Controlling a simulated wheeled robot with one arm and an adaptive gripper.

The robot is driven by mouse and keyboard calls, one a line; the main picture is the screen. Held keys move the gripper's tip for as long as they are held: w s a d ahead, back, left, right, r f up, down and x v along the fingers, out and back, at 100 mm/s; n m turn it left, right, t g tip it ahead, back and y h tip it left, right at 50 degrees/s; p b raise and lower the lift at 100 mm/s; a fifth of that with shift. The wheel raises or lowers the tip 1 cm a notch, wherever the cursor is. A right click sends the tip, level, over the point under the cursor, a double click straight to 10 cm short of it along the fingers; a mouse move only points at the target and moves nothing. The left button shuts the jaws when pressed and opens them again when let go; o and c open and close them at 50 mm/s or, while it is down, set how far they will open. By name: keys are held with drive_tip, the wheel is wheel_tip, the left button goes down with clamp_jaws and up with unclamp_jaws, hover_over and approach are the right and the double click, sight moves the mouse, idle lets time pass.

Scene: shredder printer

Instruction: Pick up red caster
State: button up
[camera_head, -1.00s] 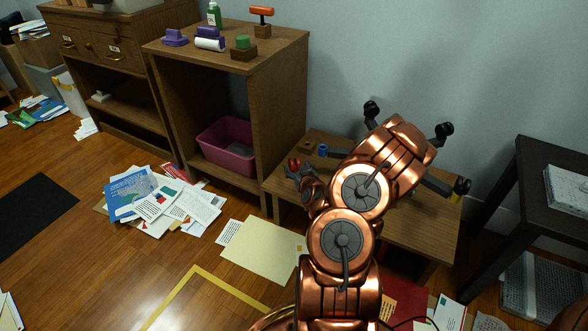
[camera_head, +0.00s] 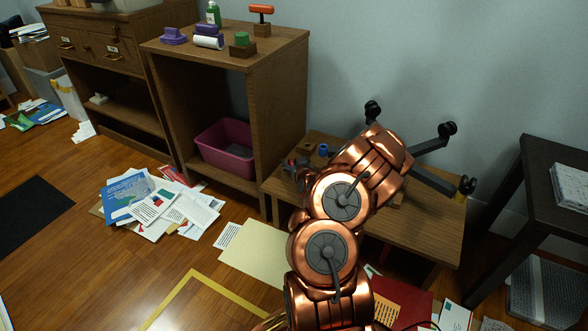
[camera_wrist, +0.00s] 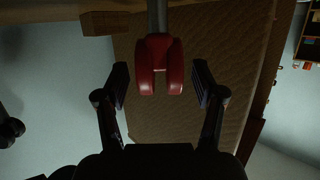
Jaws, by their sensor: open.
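The red caster (camera_wrist: 160,62) shows in the wrist view as a red two-lobed piece on a grey stem. It lies between the two open fingers of my gripper (camera_wrist: 161,85), with a visible gap on each side. In the head view, my copper arm reaches over the low wooden table (camera_head: 432,226) and hides most of the gripper. A small patch of red shows by the table's left edge there, too small to make out clearly.
Dark legs with black casters (camera_head: 446,129) stick up behind my arm. A small blue piece (camera_head: 323,150) stands on the low table. A wooden shelf unit (camera_head: 273,100) holding a pink bin (camera_head: 226,152) is at left; a dark table (camera_head: 535,165) is at right.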

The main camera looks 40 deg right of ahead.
drive_tip(key=c, duration=1.3)
